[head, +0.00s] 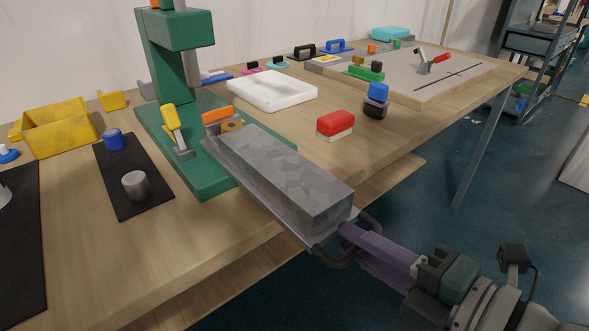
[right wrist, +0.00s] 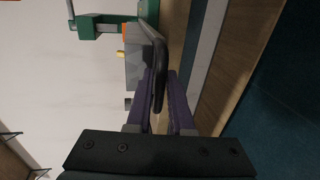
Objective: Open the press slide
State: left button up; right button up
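The green press (head: 175,65) stands on the wooden table, left of centre in the head view. Its grey slide (head: 280,180) is a long block on a flat plate, drawn out past the table's front edge. A black loop handle (head: 328,259) is at the slide's outer end. My right gripper (head: 350,236) is at this handle. In the right wrist view the handle (right wrist: 158,85) runs between my right gripper's purple fingers (right wrist: 160,88), which look closed against it. The press also shows in the right wrist view (right wrist: 95,27). My left gripper is not in view.
A yellow bin (head: 58,130) and a dark mat (head: 130,178) with a metal cylinder (head: 135,185) lie left of the press. A white tray (head: 272,91) and a red block (head: 336,122) lie right of it. Floor in front of the table is clear.

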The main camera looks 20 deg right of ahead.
jog(key=o, duration=0.3)
jog(key=p+v, duration=0.1)
jog(key=v, duration=0.8)
jog(key=shift+s+d+r, duration=0.1)
jog(key=shift+s, duration=0.25)
